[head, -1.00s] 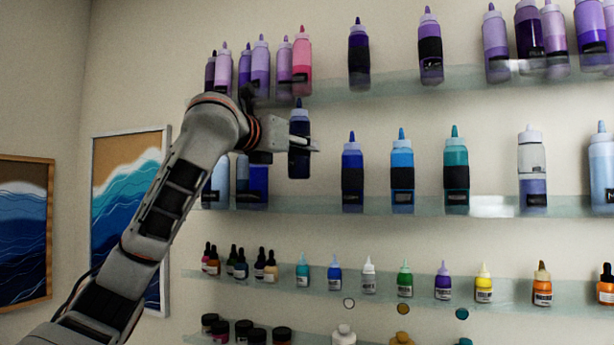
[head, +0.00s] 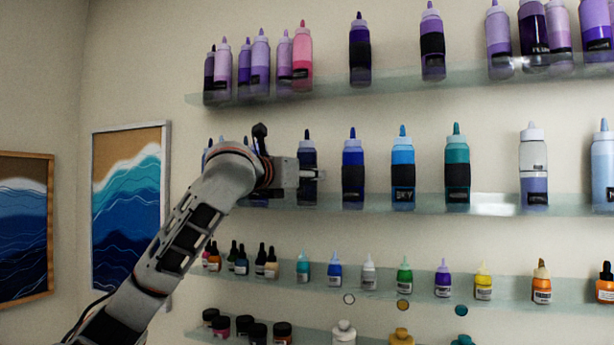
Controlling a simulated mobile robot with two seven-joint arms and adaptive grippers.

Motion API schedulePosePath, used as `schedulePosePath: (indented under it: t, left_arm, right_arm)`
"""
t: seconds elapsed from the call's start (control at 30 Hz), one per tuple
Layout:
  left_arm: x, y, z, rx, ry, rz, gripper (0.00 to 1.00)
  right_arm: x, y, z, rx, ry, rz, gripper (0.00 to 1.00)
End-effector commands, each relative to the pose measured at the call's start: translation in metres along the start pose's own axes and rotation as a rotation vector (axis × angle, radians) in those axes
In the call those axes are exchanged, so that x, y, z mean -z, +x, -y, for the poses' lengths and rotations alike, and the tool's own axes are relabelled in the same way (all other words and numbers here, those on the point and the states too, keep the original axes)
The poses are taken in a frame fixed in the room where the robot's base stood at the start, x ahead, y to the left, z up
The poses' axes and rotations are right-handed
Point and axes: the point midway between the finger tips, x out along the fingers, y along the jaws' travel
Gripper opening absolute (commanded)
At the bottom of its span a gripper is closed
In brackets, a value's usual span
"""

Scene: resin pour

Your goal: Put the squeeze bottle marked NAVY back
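A dark navy squeeze bottle (head: 307,157) with a dark tip is upright at the second shelf from the top (head: 420,205), left of a blue bottle (head: 352,165). Its base is level with the other bottles' bases there and appears to be at the shelf surface. I cannot read its label. My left gripper (head: 311,174) reaches it from the left, with its fingers around the bottle's middle, and looks shut on it. My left arm hides part of the bottles behind it. My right gripper is not in view.
On the same shelf, a SKY bottle (head: 402,165), a teal bottle (head: 456,165) and paler ones stand to the right. Purple and pink bottles stand on the top shelf (head: 400,82). Small bottles line the lower shelf (head: 385,285). Wave paintings hang at left (head: 128,220).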

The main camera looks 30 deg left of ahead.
Motion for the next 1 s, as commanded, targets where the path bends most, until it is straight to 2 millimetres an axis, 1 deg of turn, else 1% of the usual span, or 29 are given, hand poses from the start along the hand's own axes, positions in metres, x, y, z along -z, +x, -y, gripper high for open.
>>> schedulePosePath:
  t: [0.27, 0.4, 0.43, 0.47, 0.5, 0.77, 0.9, 1.0]
  left_arm:
    - [0.0, 0.0, 0.0, 0.001, 0.0, 0.003, 0.14]
    - [0.003, 0.0, 0.0, 0.0, 0.001, 0.003, 0.14]
    - [0.004, 0.0, 0.0, 0.0, 0.001, 0.002, 0.39]
    - [0.003, 0.0, 0.0, 0.0, 0.001, 0.002, 0.47]
    - [0.003, 0.0, 0.0, 0.0, 0.001, 0.001, 0.51]
    - [0.003, 0.0, 0.0, 0.001, 0.0, 0.001, 0.51]
    - [-0.001, 0.0, 0.001, 0.002, -0.001, 0.002, 0.51]
    - [0.0, -0.012, -0.001, 0.0, 0.001, 0.004, 0.51]
  right_arm:
    - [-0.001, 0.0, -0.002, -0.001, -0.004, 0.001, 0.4]
    - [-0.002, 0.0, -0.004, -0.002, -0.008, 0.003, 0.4]
    - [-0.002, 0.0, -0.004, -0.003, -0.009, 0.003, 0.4]
    - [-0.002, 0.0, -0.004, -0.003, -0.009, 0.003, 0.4]
    - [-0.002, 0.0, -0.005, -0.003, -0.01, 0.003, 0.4]
    - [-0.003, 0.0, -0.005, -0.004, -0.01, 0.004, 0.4]
    - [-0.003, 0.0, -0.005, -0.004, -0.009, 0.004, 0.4]
    - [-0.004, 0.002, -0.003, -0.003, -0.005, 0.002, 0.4]
